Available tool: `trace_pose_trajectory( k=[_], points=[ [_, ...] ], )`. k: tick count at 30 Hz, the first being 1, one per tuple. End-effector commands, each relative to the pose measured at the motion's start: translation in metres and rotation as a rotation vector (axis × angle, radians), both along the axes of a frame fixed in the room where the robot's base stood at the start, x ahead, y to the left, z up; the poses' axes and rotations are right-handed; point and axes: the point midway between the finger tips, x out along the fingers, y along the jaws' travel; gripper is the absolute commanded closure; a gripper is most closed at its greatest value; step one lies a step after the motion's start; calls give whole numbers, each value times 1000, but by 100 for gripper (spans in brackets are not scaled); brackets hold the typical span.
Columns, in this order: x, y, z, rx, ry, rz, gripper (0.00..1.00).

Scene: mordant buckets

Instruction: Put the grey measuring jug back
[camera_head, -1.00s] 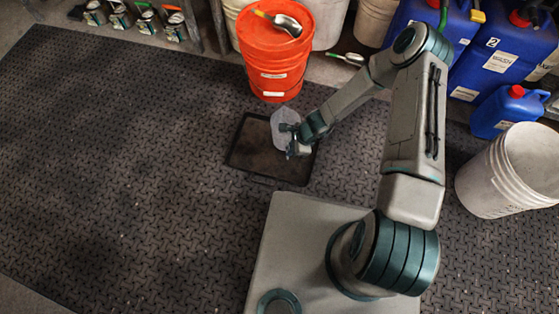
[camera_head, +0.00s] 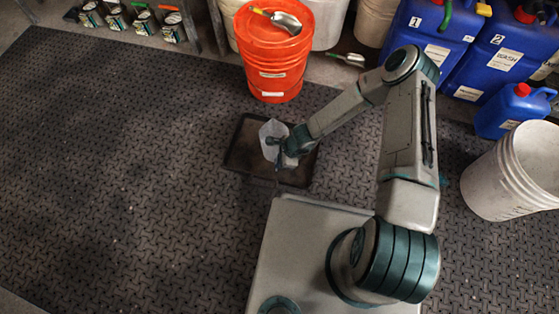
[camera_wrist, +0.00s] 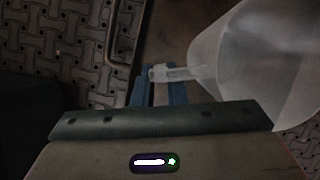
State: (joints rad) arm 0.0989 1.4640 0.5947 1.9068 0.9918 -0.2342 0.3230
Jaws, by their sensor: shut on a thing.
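The grey measuring jug is a pale, translucent vessel (camera_head: 270,135) over the dark shallow tray (camera_head: 240,150) on the floor mat. My gripper (camera_head: 283,153) is beside the jug, at its lower right in the head view. In the wrist view the jug's body (camera_wrist: 250,65) fills the upper right, and its handle (camera_wrist: 178,73) runs between the two blue fingers of my gripper (camera_wrist: 160,90), which are shut on it. I cannot tell whether the jug's base touches the tray.
An orange bucket (camera_head: 275,60) with a metal scoop (camera_head: 285,22) on top stands behind the tray. Blue jerrycans (camera_head: 505,65) stand at the back right, with a white bucket (camera_head: 500,185) in front. The patterned mat (camera_head: 110,170) on the left is clear.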

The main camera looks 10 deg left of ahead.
Motion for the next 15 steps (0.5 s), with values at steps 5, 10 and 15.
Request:
trace_pose_trajectory(
  k=[5,10,15],
  points=[
    [0,0,-2,0,0,0,66],
    [0,0,-2,0,0,0,66],
    [0,0,4,0,0,0,66]
  ],
)
